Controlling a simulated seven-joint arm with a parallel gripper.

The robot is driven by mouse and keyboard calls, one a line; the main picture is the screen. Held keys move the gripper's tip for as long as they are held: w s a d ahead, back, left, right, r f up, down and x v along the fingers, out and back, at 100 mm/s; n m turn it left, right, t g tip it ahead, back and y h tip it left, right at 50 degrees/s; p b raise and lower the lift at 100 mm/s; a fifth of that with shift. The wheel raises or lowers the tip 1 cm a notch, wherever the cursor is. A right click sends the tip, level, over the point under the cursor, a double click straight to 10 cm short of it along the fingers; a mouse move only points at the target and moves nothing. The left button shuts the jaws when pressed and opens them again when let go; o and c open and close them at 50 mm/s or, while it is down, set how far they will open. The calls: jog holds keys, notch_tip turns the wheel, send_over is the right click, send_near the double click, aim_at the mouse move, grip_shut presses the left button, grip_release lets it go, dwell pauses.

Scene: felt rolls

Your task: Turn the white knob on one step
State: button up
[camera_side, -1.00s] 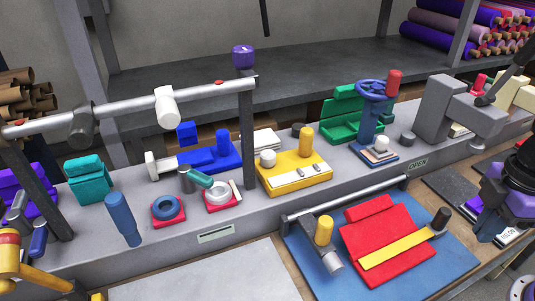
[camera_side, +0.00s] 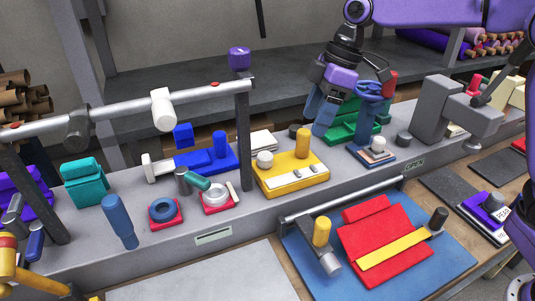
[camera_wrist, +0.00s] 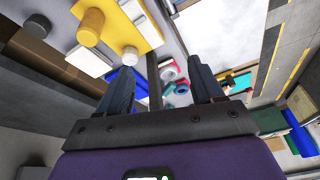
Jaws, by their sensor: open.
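A short white knob (camera_side: 265,158) stands on the left part of a yellow plate (camera_side: 290,182). A taller yellow cylinder (camera_side: 303,143) stands behind it to the right, and a pale strip with small grey studs lies in front. In the wrist view the white knob (camera_wrist: 130,57) shows at upper left on the yellow plate (camera_wrist: 133,30), outside the left finger. My gripper (camera_side: 322,118) is open and empty, above and to the right of the yellow plate, apart from the knob. Its two fingers (camera_wrist: 161,85) show in the wrist view with nothing gripped between them.
A blue handwheel (camera_side: 370,92) on a post and a green open box (camera_side: 350,130) are close by my gripper. A dark upright post (camera_side: 246,135) carries a grey rail left of the yellow plate. A blue slide block (camera_side: 208,157) sits behind left.

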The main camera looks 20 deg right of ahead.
send_near(267, 155)
jog(key=shift+n+t+y, duration=0.3)
jog(key=shift+n+y, duration=0.1)
jog(key=x, duration=1)
jog(key=shift+s+d+f, duration=0.15)
jog(key=shift+s+d, duration=0.05)
jog(key=shift+d, duration=0.25)
jog(key=shift+c, duration=0.4)
jog(key=c, duration=1)
